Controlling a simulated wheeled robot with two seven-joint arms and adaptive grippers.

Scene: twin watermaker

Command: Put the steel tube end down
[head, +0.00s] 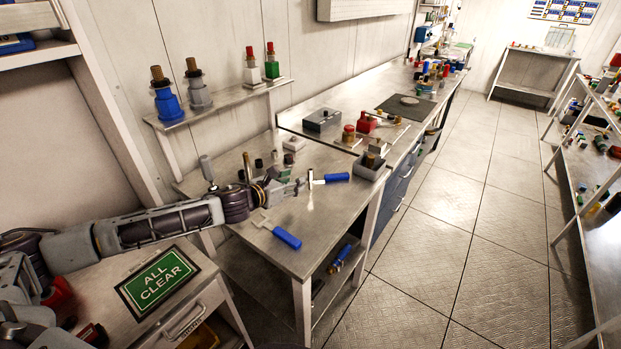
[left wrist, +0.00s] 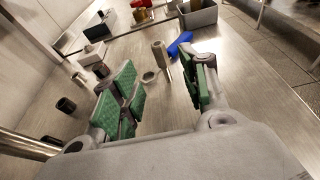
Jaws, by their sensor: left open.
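The steel tube (head: 311,184) stands as a shiny upright piece on the near workbench, just beyond my left fingertips. It also shows in the left wrist view (left wrist: 160,54), standing a little ahead of the gap between the fingers. My left gripper (head: 296,187) reaches in low over the bench from the left. In the left wrist view its green-padded fingers (left wrist: 166,70) are spread apart with nothing between them. The tube looks free of both pads. My right gripper is not in view.
A blue-handled tool (head: 336,178) lies right beside the tube. Another blue-handled tool (head: 286,237) lies near the bench's front edge. A grey open bin (head: 369,167) stands at the right corner. A small ring (left wrist: 149,77) and several dark caps lie around the gripper.

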